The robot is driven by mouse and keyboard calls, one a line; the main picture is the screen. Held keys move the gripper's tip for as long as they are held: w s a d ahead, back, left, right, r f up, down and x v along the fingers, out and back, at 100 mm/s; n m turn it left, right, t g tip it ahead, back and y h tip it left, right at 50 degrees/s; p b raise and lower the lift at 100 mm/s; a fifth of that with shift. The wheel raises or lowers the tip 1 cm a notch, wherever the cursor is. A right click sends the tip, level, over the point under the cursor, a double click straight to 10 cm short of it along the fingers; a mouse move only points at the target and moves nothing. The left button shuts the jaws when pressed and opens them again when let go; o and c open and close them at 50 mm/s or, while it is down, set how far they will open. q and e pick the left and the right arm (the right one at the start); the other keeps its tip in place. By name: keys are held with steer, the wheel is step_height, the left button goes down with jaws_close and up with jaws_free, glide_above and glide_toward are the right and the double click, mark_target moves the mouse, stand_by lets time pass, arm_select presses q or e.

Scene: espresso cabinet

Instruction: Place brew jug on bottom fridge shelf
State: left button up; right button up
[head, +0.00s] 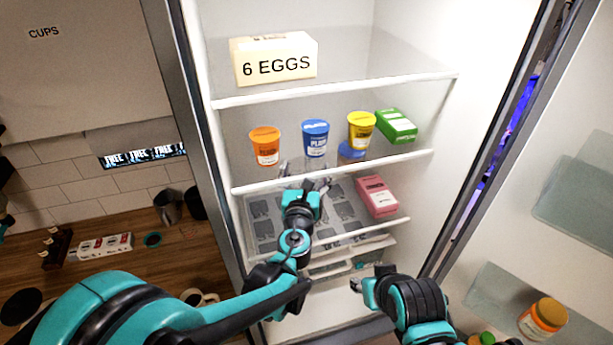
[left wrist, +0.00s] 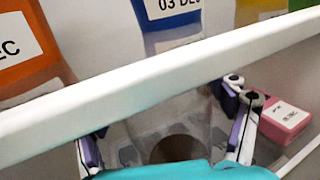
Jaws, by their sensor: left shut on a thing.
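The fridge stands open. My left gripper (head: 304,180) reaches in below the middle shelf edge, above that lowest shelf. In the left wrist view, my left gripper (left wrist: 165,135) has its fingers on both sides of a see-through brew jug (left wrist: 200,122) with a dark round patch in it, and is shut on it. In the head view the jug is hard to make out behind the gripper. Whether its base touches the shelf cannot be told. My right gripper (head: 368,287) is outside the fridge, low in front.
The pink carton (head: 376,197) stands right of my left gripper. The middle shelf edge (head: 335,173) crosses just above it, with orange (head: 265,147), blue (head: 315,140) and yellow (head: 360,130) tubs and a green carton (head: 396,126). An egg box (head: 273,60) sits on top.

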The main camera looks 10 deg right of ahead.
arm_select(q)
steer(key=shift+w+d+f+b, duration=0.15)
steer(key=shift+w+f, duration=0.15)
steer(key=shift+f, duration=0.6)
steer(key=shift+w+a+f+b, duration=0.15)
steer(key=shift+w+f, duration=0.15)
steer(key=shift+f, duration=0.55)
steer(key=shift+d, duration=0.1)
steer(key=shift+f, duration=0.2)
steer(key=o, duration=1.8)
steer(key=shift+r, duration=0.1)
